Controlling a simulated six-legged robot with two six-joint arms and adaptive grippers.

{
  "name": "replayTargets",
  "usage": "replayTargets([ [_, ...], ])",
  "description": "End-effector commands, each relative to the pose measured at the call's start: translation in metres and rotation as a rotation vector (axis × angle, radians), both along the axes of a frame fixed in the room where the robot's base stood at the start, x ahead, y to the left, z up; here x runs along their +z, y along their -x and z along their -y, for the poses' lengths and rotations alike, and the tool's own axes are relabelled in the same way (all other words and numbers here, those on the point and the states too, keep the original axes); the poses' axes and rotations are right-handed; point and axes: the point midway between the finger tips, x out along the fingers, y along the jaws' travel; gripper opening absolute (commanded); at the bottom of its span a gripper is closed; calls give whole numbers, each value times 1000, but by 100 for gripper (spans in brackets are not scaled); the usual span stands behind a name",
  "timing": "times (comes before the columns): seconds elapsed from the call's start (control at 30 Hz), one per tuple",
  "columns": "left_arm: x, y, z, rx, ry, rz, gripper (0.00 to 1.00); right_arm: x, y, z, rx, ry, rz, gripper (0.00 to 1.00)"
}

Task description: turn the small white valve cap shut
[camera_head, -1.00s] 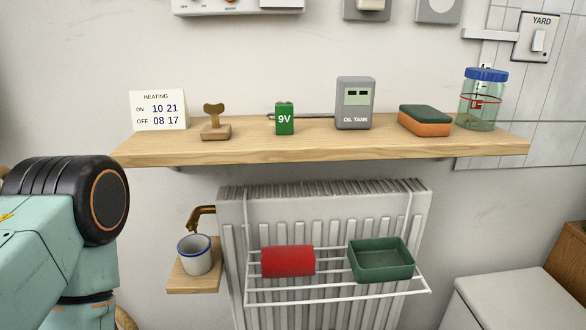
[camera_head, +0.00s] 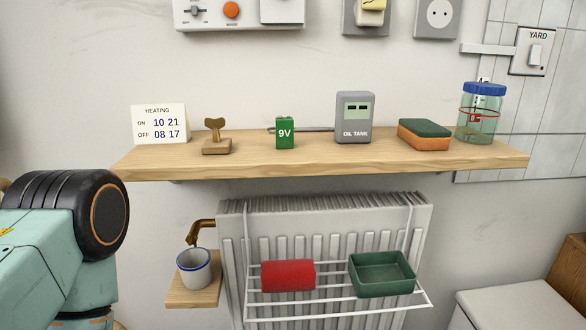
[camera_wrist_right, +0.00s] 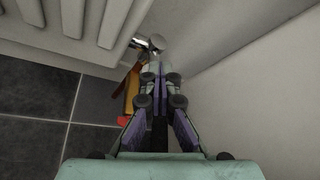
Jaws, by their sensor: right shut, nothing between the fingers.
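In the right wrist view, a small whitish rounded cap (camera_wrist_right: 156,42) shows at the lower corner of the radiator, beside a shiny metal fitting (camera_wrist_right: 139,44). It is small and partly shaded, so its turn position cannot be told. My right gripper (camera_wrist_right: 158,72) is shut and empty, its fingertips pointing toward the cap and just short of it in the picture. Whether they touch it cannot be told. The valve cap and right gripper are not visible in the head view. My left gripper is in neither view.
The radiator (camera_head: 330,217) carries a wire rack with a red roll (camera_head: 288,275) and a green tray (camera_head: 382,274). A wooden shelf (camera_head: 330,158) above holds several items. In the wrist view, an orange-red object (camera_wrist_right: 130,90) lies left of my fingers, and a wall (camera_wrist_right: 250,80) is close on the right.

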Motion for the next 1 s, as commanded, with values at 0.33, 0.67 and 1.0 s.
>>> replayTargets([
  [0.33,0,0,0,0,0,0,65,-5,3,-8,2,-1,-7,0],
  [0.67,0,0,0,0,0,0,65,-9,3,-15,2,-2,-4,0],
  [1.0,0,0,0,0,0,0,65,-13,4,-17,1,-1,-8,0],
])
